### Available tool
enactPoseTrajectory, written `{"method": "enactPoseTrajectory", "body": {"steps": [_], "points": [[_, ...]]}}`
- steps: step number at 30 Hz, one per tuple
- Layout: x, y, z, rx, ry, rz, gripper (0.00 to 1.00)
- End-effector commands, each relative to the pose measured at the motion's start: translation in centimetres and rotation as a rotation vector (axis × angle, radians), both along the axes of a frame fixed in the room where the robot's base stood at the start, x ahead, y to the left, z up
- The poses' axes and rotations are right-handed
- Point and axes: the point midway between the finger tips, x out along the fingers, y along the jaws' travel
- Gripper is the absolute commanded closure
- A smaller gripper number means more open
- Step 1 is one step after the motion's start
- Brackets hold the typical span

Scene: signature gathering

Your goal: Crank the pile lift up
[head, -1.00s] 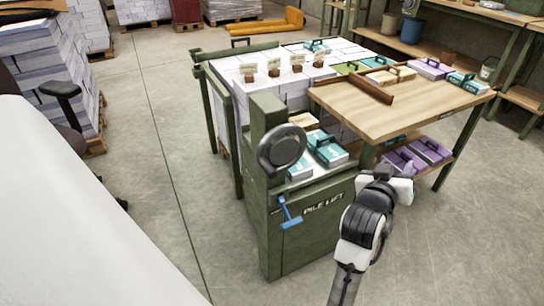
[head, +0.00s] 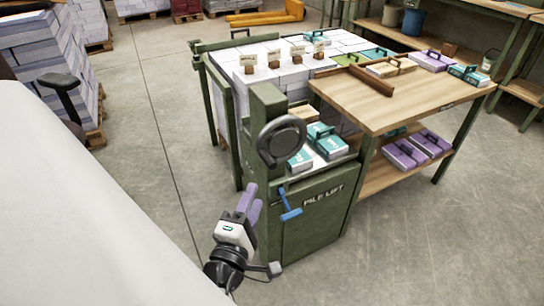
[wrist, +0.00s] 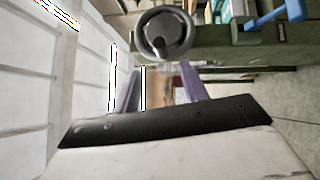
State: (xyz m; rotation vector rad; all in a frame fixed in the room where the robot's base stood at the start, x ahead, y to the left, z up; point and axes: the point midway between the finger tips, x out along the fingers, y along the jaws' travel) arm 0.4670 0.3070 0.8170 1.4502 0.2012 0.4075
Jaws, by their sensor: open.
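The pile lift is a green cabinet (head: 312,228) with "PILE LIFT" lettered on its front. A dark round handwheel (head: 265,148) is mounted high on its green post. The wheel also shows at the top of the wrist view (wrist: 150,45), beyond my fingertips. A blue lever (head: 290,212) hangs on the cabinet below the wheel; part of it shows at the wrist view's top right (wrist: 275,18). My gripper (head: 253,194) has purple fingers, open and empty. It is left of the cabinet and below the wheel, apart from the wheel in the wrist view.
A stack of white paper (head: 300,76) stands behind the post, with small tags on top. A wooden table (head: 420,98) with teal and purple packs is at right. A large white surface (head: 80,220) fills the lower left. Grey floor right of the cabinet is clear.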

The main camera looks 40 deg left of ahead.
Motion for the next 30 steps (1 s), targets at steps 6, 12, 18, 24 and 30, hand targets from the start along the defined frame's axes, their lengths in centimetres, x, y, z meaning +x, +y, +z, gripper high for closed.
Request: {"method": "enactPoseTrajectory", "body": {"steps": [6, 12, 18, 24, 30], "points": [[1.8, 0.7, -0.2, 0.01, -0.001, -0.004, 0.56], [5.3, 2.1, 0.7, 0.008, 0.001, -0.005, 0.56], [9.1, 3.8, 1.3, 0.005, 0.002, -0.003, 0.56], [11.6, 4.9, 1.5, 0.005, 0.003, -0.001, 0.56], [12.5, 5.2, 1.5, 0.005, 0.003, -0.001, 0.56]]}}
